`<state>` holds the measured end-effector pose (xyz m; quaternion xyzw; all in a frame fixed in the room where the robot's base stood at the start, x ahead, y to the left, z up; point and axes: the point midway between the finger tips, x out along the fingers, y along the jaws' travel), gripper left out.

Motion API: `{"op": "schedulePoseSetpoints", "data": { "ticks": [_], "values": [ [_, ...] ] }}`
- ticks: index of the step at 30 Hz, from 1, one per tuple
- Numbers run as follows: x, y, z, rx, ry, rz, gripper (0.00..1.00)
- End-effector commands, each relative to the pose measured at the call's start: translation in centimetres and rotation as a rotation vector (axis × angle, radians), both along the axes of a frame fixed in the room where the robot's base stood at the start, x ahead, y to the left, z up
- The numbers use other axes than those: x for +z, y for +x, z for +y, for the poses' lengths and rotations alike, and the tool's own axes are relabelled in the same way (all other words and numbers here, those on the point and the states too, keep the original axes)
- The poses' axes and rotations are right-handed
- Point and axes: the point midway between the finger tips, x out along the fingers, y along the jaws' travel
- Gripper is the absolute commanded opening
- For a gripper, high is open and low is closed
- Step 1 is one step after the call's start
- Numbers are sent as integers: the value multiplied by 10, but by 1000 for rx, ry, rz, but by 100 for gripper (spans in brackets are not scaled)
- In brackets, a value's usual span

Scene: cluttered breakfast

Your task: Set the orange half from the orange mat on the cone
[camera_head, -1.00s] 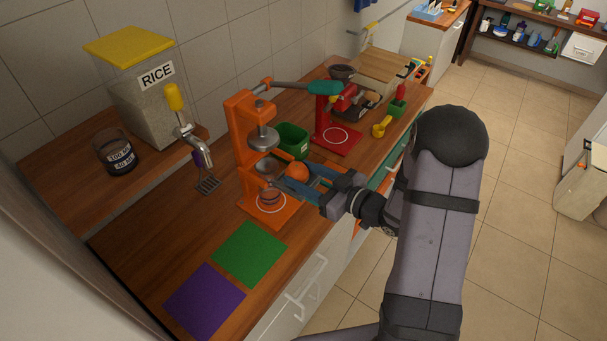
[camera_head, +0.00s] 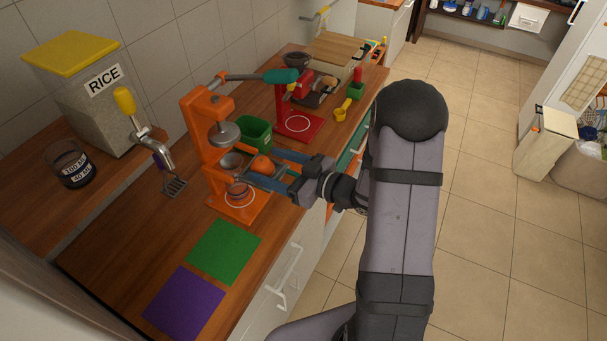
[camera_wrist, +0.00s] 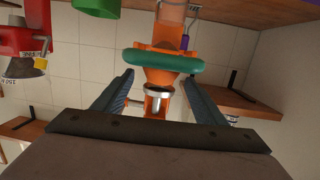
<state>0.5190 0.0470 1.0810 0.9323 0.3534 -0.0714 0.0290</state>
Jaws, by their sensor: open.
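In the head view the orange half (camera_head: 262,165) shows as a rounded orange shape beside the juicer, close to my fingertips. The orange juicer (camera_head: 203,120) has a metal press bell above a metal bowl (camera_head: 231,161); I cannot make out the cone itself. My gripper (camera_head: 262,167) is open, its two blue fingers pointing left toward the juicer, with the orange half seen between or just behind them. In the wrist view the fingers (camera_wrist: 157,96) are apart, with the juicer's metal bell and teal lever handle beyond. I cannot identify the orange mat.
A green bin (camera_head: 255,133) stands behind the fingers. A red press (camera_head: 297,115) is farther back. Green (camera_head: 225,250) and purple (camera_head: 185,303) mats lie clear in front. A rice dispenser (camera_head: 80,95) and measuring cup (camera_head: 70,165) are left.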

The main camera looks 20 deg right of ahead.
Motion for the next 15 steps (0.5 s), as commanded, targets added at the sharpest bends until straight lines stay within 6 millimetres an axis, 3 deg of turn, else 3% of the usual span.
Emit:
{"op": "schedulePoseSetpoints", "data": {
  "ticks": [15],
  "values": [
    [11, -66, -60, -5, 1, -2, 65]
  ]
}}
